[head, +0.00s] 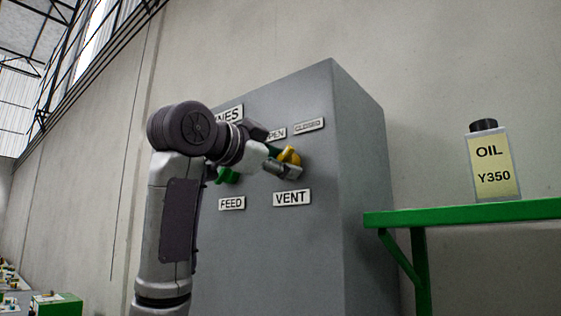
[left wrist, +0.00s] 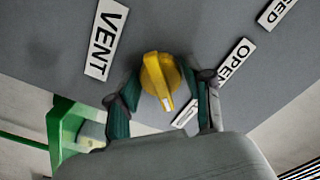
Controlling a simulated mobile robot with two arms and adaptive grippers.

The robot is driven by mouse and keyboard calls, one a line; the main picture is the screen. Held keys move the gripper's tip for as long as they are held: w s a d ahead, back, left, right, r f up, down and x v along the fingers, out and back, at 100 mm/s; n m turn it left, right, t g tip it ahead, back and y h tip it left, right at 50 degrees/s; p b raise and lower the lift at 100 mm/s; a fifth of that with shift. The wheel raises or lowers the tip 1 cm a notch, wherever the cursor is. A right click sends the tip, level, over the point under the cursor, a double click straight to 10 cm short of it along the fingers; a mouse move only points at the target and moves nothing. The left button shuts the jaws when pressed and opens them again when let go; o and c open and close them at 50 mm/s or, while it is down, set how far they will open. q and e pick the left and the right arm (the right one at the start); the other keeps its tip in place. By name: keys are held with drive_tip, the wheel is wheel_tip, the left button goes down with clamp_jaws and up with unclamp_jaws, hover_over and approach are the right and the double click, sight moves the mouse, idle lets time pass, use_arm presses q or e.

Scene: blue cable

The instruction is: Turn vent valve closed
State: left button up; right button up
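The yellow vent valve (head: 290,156) is on the front of the grey cabinet, above the "VENT" label (head: 292,198). In the left wrist view the yellow valve (left wrist: 158,78) has a raised handle with a pale tip that points toward the picture's bottom. My left gripper (head: 287,163) is at the valve. In the left wrist view its two fingers (left wrist: 161,85) stand on either side of the knob, close to it, with small gaps showing. The "OPEN" label (head: 273,134) and "CLOSED" label (head: 309,125) are above the valve. My right gripper is not in view.
A green valve (head: 228,175) sits left of the yellow one, above the "FEED" label (head: 231,203), partly behind my arm. The grey cabinet (head: 362,190) stands against the wall. A green shelf (head: 460,212) at right carries an oil can (head: 492,165).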

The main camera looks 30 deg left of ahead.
use_arm(q)
drive_tip(key=shift+o, duration=0.9)
drive_tip(key=shift+s, duration=0.15)
drive_tip(key=s, duration=1.1)
drive_tip(key=shift+s+a, duration=0.35)
drive_tip(key=shift+a, duration=0.1)
